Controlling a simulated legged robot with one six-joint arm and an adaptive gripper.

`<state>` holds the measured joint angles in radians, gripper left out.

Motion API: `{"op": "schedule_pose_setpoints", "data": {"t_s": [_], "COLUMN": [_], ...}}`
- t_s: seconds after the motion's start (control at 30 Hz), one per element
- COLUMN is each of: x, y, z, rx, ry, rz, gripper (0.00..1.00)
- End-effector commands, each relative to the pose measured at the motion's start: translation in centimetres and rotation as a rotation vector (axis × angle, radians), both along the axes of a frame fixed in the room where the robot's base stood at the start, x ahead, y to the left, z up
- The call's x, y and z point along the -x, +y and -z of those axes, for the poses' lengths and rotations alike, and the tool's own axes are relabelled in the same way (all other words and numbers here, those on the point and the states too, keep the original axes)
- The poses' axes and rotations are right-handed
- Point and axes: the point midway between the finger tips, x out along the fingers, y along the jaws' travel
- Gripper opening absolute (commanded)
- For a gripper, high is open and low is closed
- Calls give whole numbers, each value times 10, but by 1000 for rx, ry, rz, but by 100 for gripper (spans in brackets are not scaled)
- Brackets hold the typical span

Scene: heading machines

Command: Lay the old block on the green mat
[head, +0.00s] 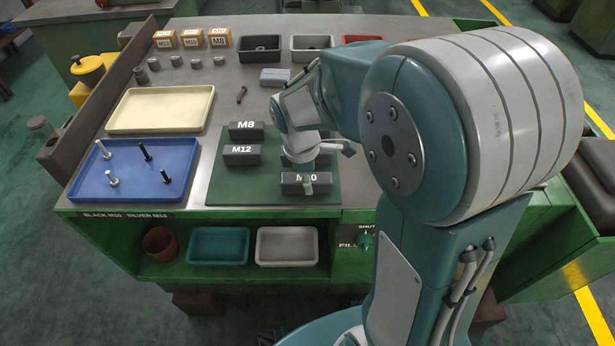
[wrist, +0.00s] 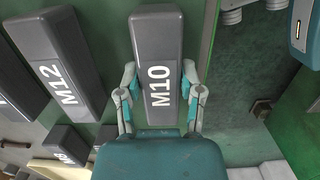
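The green mat (head: 225,188) lies on the bench's front right part. A dark grey block marked M10 (head: 293,188) is at its front edge; it also shows in the wrist view (wrist: 158,45). My gripper (head: 306,170) is over this block. In the wrist view my gripper's fingers (wrist: 160,78) stand on either side of it, close to its sides; whether they press on it is unclear. Blocks marked M12 (head: 241,159) and M8 (head: 245,135) stand on the mat's left. More dark blocks are partly hidden behind my arm. None is labelled old.
A blue tray (head: 137,185) with several bolts and a cream tray (head: 160,110) lie left of the mat. A loose bolt (head: 241,95) and a light grey block (head: 274,78) lie behind it. Bins (head: 260,47) line the back. A shelf below holds a teal tray (head: 218,245).

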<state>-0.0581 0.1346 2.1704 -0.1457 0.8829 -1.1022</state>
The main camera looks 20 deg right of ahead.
Motion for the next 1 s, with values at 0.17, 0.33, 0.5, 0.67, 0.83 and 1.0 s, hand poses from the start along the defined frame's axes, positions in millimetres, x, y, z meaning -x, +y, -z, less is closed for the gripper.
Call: {"op": "schedule_pose_setpoints", "data": {"t_s": [0.17, 0.33, 0.5, 0.67, 0.83, 1.0], "x": [0, 0, 0, -2, -3, -4], "y": [-1, 0, 0, 3, 7, 11], "z": [0, 0, -3, -24, -60, -94], "rx": [0, 0, 0, 0, 1, 0], "ry": [0, 0, 0, -5, -5, -3], "rz": [0, 0, 0, -1, -2, 0], "gripper": [83, 83, 83, 83, 83, 83]}}
